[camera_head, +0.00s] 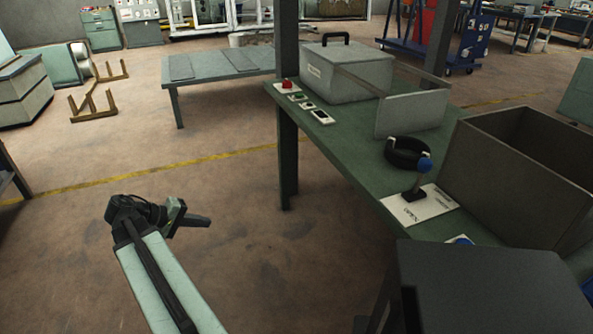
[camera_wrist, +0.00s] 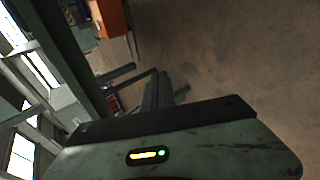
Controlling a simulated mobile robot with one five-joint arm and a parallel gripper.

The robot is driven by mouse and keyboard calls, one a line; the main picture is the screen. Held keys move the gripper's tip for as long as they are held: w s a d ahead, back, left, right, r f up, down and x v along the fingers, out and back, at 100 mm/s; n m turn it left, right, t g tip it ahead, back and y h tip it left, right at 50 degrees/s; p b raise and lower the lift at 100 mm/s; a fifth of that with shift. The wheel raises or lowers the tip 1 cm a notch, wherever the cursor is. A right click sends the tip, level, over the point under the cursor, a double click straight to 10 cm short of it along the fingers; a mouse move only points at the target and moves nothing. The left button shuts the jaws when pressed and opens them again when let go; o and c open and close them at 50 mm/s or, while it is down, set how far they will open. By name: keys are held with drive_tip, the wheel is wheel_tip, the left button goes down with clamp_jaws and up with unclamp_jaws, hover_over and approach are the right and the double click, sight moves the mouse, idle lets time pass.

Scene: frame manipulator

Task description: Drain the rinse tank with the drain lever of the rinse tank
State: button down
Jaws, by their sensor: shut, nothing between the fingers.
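A lever with a blue knob (camera_head: 424,165) stands nearly upright on a white labelled plate (camera_head: 432,206) on the green bench, in front of an open grey tank (camera_head: 500,172) at the right. The label is too small to read surely. I cannot tell which one belongs to the rinse tank. My gripper (camera_head: 208,220) is shut and empty, out over the floor left of the bench and well apart from the levers. It also shows in the wrist view (camera_wrist: 166,84), with no lever there.
The green bench (camera_head: 345,150) also bears a lidded grey box (camera_head: 345,75), a small panel with a red button (camera_head: 287,86), and a black ring (camera_head: 407,153). The floor around my gripper is clear.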

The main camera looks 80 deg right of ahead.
drive_tip(key=w+a+f+n+t+y, duration=0.1)
drive_tip(key=w+a+f+n+t, duration=0.15)
drive_tip(key=w+a, duration=0.55)
drive_tip(key=w+a+f+n+t+y, duration=0.1)
drive_tip(key=w+a+f+n+t, duration=0.15)
drive_tip(key=w+a, duration=0.5)
drive_tip(key=w+a+f+n+t+y, duration=0.1)
drive_tip(key=w+a, duration=0.1)
drive_tip(key=a, duration=0.9)
drive_tip(key=w+a+f+n+y, duration=0.2)
drive_tip(key=a, duration=0.9)
drive_tip(key=w+a+f+n+t+y, duration=0.1)
drive_tip(key=w+a+y, duration=0.1)
drive_tip(key=a, duration=0.9)
drive_tip(key=shift+w+a+f+t, duration=0.15)
drive_tip(key=shift+w+a+t, duration=0.15)
drive_tip(key=shift+w, duration=0.2)
drive_tip(key=shift+d, duration=0.2)
